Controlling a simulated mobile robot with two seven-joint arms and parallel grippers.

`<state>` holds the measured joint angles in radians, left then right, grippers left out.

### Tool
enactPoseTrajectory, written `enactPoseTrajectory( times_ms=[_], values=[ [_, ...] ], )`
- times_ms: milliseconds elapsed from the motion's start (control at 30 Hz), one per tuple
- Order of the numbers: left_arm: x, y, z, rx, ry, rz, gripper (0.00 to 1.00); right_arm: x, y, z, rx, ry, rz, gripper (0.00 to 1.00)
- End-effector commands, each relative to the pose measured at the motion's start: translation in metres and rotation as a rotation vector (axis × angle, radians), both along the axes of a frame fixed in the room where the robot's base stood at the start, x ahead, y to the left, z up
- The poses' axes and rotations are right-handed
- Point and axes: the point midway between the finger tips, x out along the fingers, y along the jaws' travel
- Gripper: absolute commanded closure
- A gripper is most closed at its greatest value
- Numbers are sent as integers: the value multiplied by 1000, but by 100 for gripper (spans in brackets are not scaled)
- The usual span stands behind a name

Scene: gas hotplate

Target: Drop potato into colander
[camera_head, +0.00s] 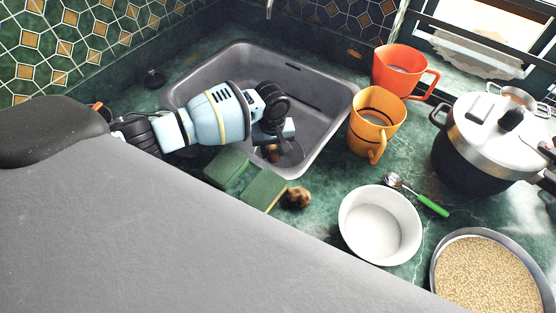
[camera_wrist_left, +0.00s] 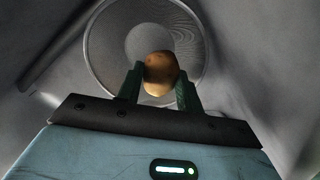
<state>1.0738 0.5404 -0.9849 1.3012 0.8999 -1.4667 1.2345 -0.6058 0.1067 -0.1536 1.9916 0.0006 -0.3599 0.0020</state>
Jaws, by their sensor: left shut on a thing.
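My left gripper (camera_head: 272,143) reaches down into the sink and is shut on a brown potato (camera_wrist_left: 160,70). In the head view the potato (camera_head: 272,154) shows only in part below the gripper. The colander (camera_wrist_left: 193,42) is a round grey mesh bowl in the sink. In the left wrist view it lies beyond the potato, which covers its lower middle part. In the head view the colander (camera_head: 291,153) is mostly hidden by my arm and gripper. I cannot tell the exact gap between potato and colander. My right gripper is not in view.
The grey sink (camera_head: 335,105) has raised walls around my gripper. A second brown lump, potato-like (camera_head: 298,197), lies on the counter beside green sponges (camera_head: 264,190). An orange mug (camera_head: 376,125), a red mug (camera_head: 404,70), a white bowl (camera_head: 380,225) and a pressure cooker (camera_head: 490,140) stand right.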

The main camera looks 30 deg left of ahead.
Motion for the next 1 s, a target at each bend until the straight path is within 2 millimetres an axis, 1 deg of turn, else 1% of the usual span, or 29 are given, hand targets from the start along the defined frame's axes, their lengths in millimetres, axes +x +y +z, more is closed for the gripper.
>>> enactPoseTrajectory(
  times_ms=[33,67,200,267,567,667,900,1000],
  values=[
    [0,0,1,0,-1,0,94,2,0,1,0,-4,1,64],
    [0,0,1,0,-1,0,63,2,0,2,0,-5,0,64],
    [0,0,1,0,-1,0,44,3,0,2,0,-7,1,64],
    [0,0,1,0,0,0,38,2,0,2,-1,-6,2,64],
    [0,0,3,0,0,0,38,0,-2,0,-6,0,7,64],
    [1,0,13,-1,-3,-1,38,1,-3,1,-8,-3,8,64],
    [1,0,53,-2,-6,-1,38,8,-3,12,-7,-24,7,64],
    [1,0,66,-1,-6,-1,38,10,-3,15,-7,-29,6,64]
  ],
)
